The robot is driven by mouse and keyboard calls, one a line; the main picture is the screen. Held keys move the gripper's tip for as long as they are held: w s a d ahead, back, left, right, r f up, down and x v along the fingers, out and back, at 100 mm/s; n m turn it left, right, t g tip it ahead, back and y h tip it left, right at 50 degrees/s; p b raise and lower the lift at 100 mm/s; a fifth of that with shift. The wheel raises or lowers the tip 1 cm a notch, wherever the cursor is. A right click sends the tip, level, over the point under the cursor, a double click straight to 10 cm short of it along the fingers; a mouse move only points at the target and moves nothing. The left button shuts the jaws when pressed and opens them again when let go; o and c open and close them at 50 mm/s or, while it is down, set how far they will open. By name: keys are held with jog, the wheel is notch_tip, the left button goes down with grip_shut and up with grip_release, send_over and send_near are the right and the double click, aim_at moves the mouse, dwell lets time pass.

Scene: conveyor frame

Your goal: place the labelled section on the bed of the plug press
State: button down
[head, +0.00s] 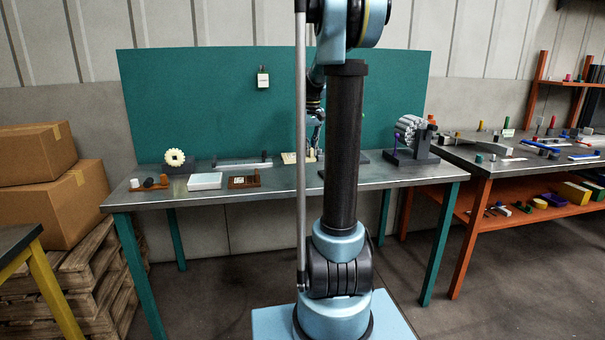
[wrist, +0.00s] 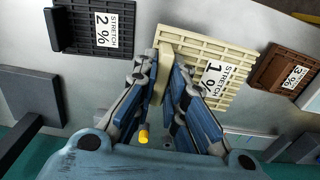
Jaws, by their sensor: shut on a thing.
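A cream gridded section (wrist: 218,62), labelled STRETCH 1%, lies in front of my gripper in the wrist view. My gripper (wrist: 166,70) is shut on the upright cream tab at its left edge. In the head view this section (head: 290,157) is on the bench, partly behind my arm, with my gripper (head: 315,150) at it. A dark section (wrist: 100,28) labelled STRETCH 2% lies left, and a brown section (wrist: 288,70) labelled STRETCH 3% lies right; the brown one (head: 243,181) also shows in the head view. I cannot make out the plug press for certain.
The steel bench (head: 400,174) also holds a white block (head: 205,181), a cream toothed ring (head: 174,158) and a dark stand with a bundle of grey cylinders (head: 409,132). A dark grey block (wrist: 32,97) sits left in the wrist view. A teal panel (head: 200,100) stands behind.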

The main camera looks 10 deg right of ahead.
jog(key=shift+a+f, duration=0.1)
jog(key=shift+f, duration=3.8)
jog(key=c, duration=1.7)
grip_release()
jog(key=shift+o, duration=0.2)
